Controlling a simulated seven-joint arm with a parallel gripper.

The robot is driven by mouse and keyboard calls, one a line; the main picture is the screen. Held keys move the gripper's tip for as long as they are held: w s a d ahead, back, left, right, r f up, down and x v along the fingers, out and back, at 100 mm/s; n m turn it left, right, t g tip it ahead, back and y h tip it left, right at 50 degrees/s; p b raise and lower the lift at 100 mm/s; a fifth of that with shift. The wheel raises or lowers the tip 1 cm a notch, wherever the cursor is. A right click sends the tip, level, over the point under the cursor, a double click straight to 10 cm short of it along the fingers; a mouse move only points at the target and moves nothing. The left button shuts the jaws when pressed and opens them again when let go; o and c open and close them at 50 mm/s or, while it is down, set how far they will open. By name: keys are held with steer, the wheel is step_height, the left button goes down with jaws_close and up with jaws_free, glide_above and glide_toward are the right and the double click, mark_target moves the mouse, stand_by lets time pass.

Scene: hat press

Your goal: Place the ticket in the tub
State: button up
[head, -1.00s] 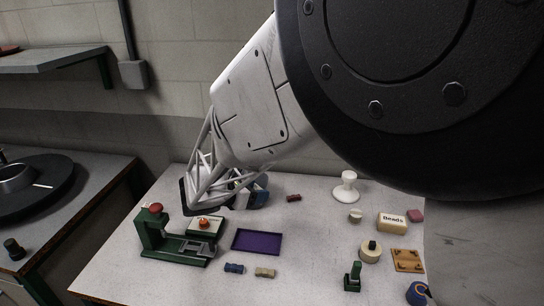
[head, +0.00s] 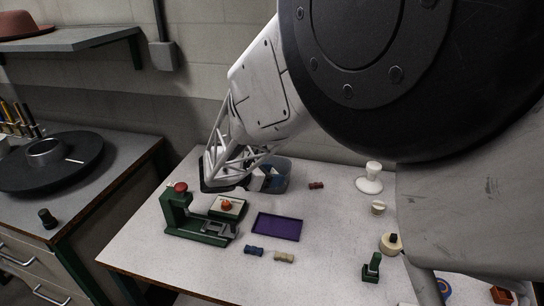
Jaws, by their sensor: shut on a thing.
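The tub (head: 281,180) is a blue, see-through container at the back of the table, partly covered by my arm. My gripper (head: 232,181) is at its left, low over the table, behind the white lattice of my arm. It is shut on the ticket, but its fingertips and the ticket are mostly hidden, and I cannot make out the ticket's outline. Some pale and dark blue shapes show at the tub, too small to tell apart.
A green press (head: 196,221) with a red knob stands front left of the gripper, beside a pad with an orange thing (head: 227,206). A purple tray (head: 278,227) lies in front of the tub. A white stand (head: 370,179) is at the right. Two small blocks lie before the tray.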

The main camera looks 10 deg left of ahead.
steer(key=w+a+f, duration=0.1)
steer(key=w+a, duration=0.5)
steer(key=w, duration=0.5)
steer(key=shift+w+a, duration=0.25)
steer(key=shift+w, duration=0.05)
steer(key=shift+f, duration=0.1)
steer(key=shift+f, duration=1.8)
steer(key=shift+f, duration=0.3)
steer(key=o, duration=0.9)
steer(key=shift+r, duration=0.15)
steer(key=v, duration=1.2)
steer(key=shift+r, duration=0.1)
